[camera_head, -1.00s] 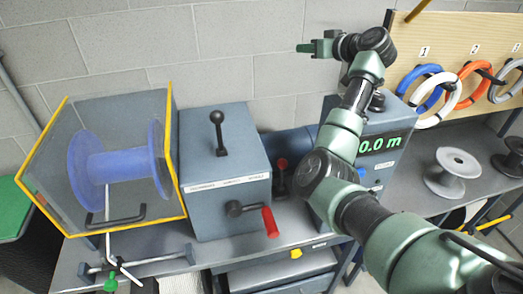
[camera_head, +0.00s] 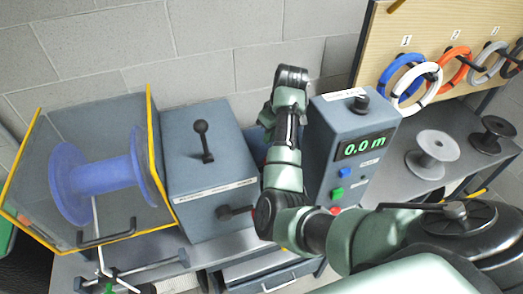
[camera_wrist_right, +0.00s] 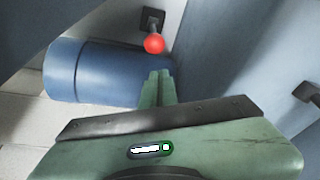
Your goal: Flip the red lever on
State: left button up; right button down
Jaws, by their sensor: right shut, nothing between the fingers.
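The red lever shows in the right wrist view as a red ball knob (camera_wrist_right: 153,43) on a short stem from a black base plate (camera_wrist_right: 152,18). In the head view it is hidden behind my right arm. My right gripper, seen in the right wrist view (camera_wrist_right: 159,78), is shut and empty. Its fingertips point towards the lever and appear just below the knob in the picture, with a visible gap between. In the head view the right hand is beyond the grey-blue box, partly hidden by its own arm. My left gripper is not in view.
A blue cylinder (camera_wrist_right: 90,72) lies beside the lever. The grey-blue box (camera_head: 215,165) with black-knobbed lever (camera_head: 203,140) stands left of my right arm. The meter box (camera_head: 340,120) reading 0.0 m stands right. A guarded blue spool (camera_head: 95,178) is far left.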

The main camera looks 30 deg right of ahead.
jog(key=shift+f, duration=0.15)
pick_arm(q)
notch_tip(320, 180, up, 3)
jog(key=p, duration=0.2)
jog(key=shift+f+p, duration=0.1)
jog(key=shift+p, duration=0.3)
pick_arm(e)
jog(key=x, duration=1)
jog(key=shift+w+d, duration=0.1)
jog(key=shift+d, duration=0.05)
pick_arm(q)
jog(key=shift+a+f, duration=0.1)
